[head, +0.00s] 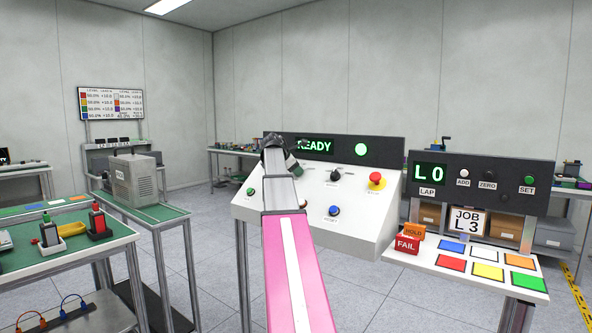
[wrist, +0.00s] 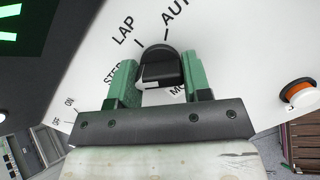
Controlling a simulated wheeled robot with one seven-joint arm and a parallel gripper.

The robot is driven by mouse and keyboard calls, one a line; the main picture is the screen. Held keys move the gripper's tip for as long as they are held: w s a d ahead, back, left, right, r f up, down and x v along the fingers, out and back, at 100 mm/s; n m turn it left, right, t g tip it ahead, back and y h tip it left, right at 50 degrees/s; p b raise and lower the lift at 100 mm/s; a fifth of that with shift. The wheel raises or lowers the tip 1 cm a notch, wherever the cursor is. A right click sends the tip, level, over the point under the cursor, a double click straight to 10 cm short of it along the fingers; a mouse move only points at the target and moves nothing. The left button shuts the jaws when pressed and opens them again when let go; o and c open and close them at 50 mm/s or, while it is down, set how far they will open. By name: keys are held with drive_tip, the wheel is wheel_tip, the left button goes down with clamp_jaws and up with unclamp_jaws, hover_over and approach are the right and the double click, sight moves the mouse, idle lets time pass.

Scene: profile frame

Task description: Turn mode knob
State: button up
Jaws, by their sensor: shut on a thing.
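The mode knob (wrist: 160,52) is black and round-topped. In the wrist view it sits on a white panel face between the two green fingers of my gripper (wrist: 159,72), which is shut on it from both sides. Labels LAP, AUTO and STEP ring the knob, and one starting "MO" is partly hidden by a finger. The exact direction of the knob's pointer is hard to tell.
The console carries a READY display (head: 314,147), another black knob (head: 335,176), a red button (head: 376,179) and a blue-capped control (head: 334,211). A station with an L0 display (head: 429,173) and colored squares stands to the right. Green-topped benches (head: 150,215) stand left.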

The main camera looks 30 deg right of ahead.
idle(0.5)
drive_tip(key=o, duration=0.9)
drive_tip(key=shift+a, duration=0.1)
drive_tip(key=v, duration=1)
drive_tip(key=shift+s+a+r, duration=0.15)
drive_tip(key=shift+a+r, duration=0.1)
